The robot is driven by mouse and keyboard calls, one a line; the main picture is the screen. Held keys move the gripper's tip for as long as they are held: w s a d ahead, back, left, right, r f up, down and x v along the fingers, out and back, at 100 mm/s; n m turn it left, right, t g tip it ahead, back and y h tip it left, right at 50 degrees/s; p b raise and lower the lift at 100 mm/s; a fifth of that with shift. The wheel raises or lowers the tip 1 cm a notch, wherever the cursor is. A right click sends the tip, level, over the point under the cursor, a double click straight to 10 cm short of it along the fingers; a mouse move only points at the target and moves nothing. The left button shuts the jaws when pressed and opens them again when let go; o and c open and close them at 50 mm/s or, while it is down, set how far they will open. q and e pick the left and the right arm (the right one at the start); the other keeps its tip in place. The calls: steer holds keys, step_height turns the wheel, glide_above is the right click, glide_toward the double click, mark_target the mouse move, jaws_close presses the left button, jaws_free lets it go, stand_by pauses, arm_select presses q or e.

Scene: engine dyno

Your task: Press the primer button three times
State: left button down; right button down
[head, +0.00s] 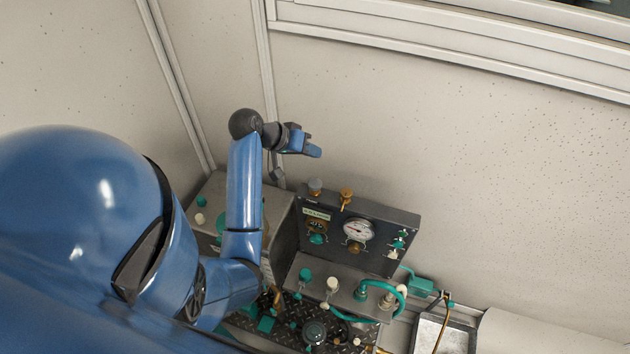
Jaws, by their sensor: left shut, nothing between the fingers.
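My left gripper (314,150) is shut and empty, raised in front of the pale wall above the top edge of a dark control panel (385,222). It touches nothing that I can see. The panel carries a round white dial gauge (358,230) and small green fittings. On the grey ledge below are a green knob (305,275) and a cream knob (332,284). I cannot tell which of these is the primer button. My right gripper is not in view.
A green hose (399,301) loops at the ledge's right end. A grey cabinet (212,186) stands left of the panel, partly behind my left arm. A metal tray (428,332) lies at the lower right.

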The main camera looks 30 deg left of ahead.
arm_select(q)
steer(key=shift+s+d, duration=0.1)
steer(key=shift+s, duration=0.05)
stand_by(0.4)
steer(key=b, duration=0.7)
glide_above(317, 182)
steer(key=s+a, duration=0.1)
step_height(317, 182, down, 7)
steer(key=shift+s+r, duration=0.1)
steer(key=shift+s, duration=0.05)
steer(key=shift+f+b, duration=0.45)
steer(key=shift+f, duration=0.5)
steer(key=shift+f, duration=0.45)
stand_by(0.7)
steer(key=shift+f+b, duration=0.55)
steer(key=shift+f, duration=0.5)
stand_by(1.2)
steer(key=shift+r, duration=0.1)
steer(key=shift+r+p, duration=1.35)
steer(key=shift+p, duration=0.05)
